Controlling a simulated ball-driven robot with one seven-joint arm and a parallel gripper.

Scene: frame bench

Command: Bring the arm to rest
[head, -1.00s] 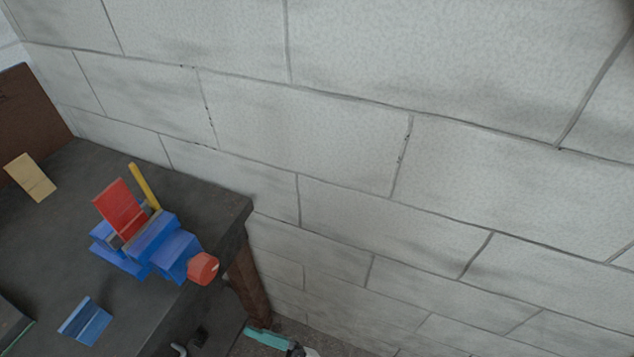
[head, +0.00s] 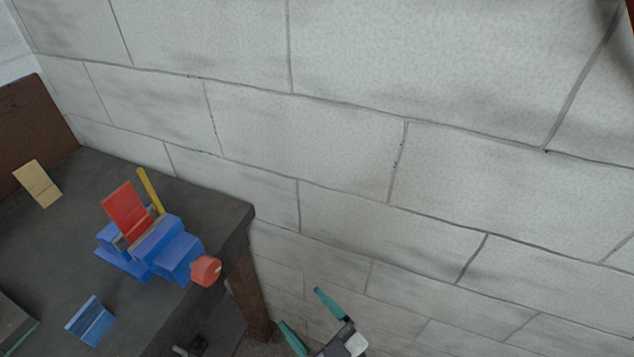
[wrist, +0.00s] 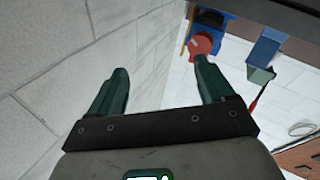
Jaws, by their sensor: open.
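My gripper (head: 307,320) shows at the bottom middle of the head view, beside the right end of the dark bench (head: 225,215) and in front of the block wall (head: 300,130). Its two teal fingers are apart, with nothing between them. In the wrist view my gripper (wrist: 160,88) is also open and empty, with the wall behind its left finger. Most of the arm is out of the head view.
A blue vise (head: 170,250) with a red part (head: 126,212) clamped in it stands near the bench's right end. A blue angled piece (head: 90,320) and a tan block (head: 38,183) lie on the bench.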

